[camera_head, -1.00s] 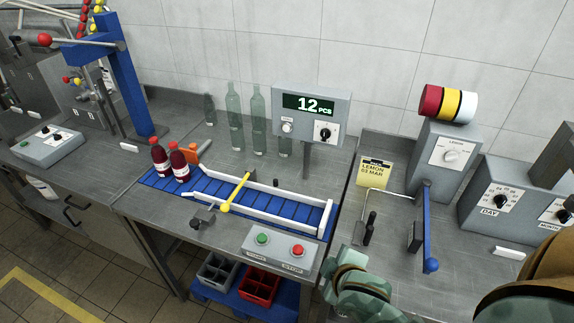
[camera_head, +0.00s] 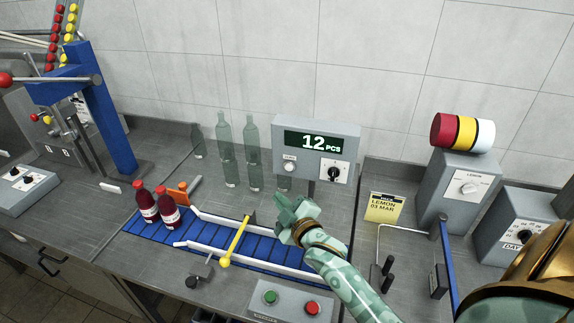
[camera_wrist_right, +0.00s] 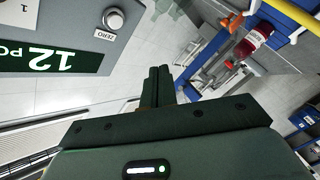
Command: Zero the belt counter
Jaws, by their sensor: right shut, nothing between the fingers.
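The belt counter (camera_head: 340,164) is a grey box on a post behind the blue conveyor belt. Its green display (camera_head: 314,142) reads 12 PCS. A silver round button (camera_head: 290,167) sits at its lower left and a black rotary knob (camera_head: 333,173) at its lower right. In the right wrist view the button (camera_wrist_right: 113,18) has a ZERO label below it, at the upper left. My right gripper (camera_head: 288,205) is shut and empty, in front of and below the counter, apart from the button. Its closed fingers (camera_wrist_right: 159,82) show in the right wrist view. My left gripper is not in view.
Two red bottles (camera_head: 158,206) stand on the belt (camera_head: 130,220) at left. A yellow bar (camera_head: 236,242) crosses it. A start/stop box (camera_head: 290,303) stands in front. A lemon note (camera_head: 385,207) and a blue lever (camera_head: 450,260) are on the right.

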